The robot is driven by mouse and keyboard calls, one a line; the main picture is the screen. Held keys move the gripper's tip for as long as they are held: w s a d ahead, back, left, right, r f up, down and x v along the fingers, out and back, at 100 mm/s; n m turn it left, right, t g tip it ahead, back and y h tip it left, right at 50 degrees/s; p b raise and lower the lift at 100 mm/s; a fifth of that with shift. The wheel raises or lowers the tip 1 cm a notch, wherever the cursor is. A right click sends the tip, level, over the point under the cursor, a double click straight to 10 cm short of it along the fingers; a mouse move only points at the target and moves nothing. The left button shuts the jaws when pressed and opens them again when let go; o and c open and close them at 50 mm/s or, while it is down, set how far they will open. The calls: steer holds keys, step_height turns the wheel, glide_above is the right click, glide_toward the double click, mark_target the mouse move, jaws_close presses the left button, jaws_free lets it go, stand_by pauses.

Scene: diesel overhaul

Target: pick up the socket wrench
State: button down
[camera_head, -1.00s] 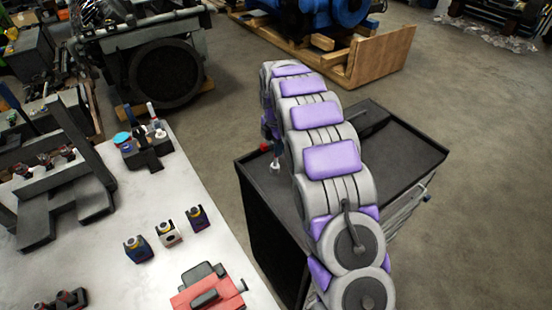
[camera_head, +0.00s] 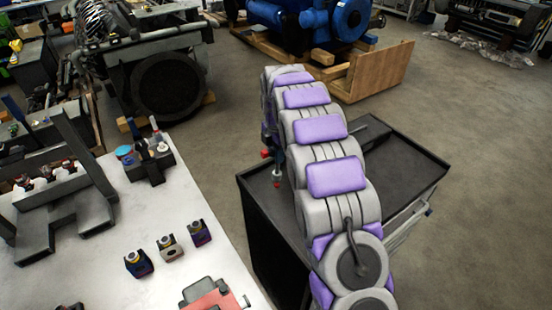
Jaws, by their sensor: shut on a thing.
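My arm arches up from the lower right, and its far end bends down on the left over the black tool cart (camera_head: 410,155). My gripper (camera_head: 270,140) is mostly hidden behind the arm, with only a narrow part showing at the arm's left edge. It is shut on a slim tool, which I take to be the socket wrench (camera_head: 277,172). The tool hangs about upright, with a dark blue shaft, a pale lower tip and a red part at its upper left. It is over the cart's left side; I cannot tell whether its tip touches the top.
A white workbench (camera_head: 120,265) on the left bears a dark fixture (camera_head: 65,215), several small injector-like parts (camera_head: 170,247) and a red vise-like tool (camera_head: 215,297). A dark engine (camera_head: 165,80) and a blue machine on a wooden pallet (camera_head: 375,70) stand behind. Floor is clear at right.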

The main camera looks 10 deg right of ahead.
steer(key=s+a+r, duration=0.1)
steer(key=s+a, duration=0.3)
steer(key=s, duration=1.1)
steer(key=shift+s+r, duration=0.15)
steer(key=shift+s, duration=0.05)
stand_by(0.3)
steer(key=c, duration=1.4)
jaws_free()
jaws_close()
steer(key=shift+w, duration=0.1)
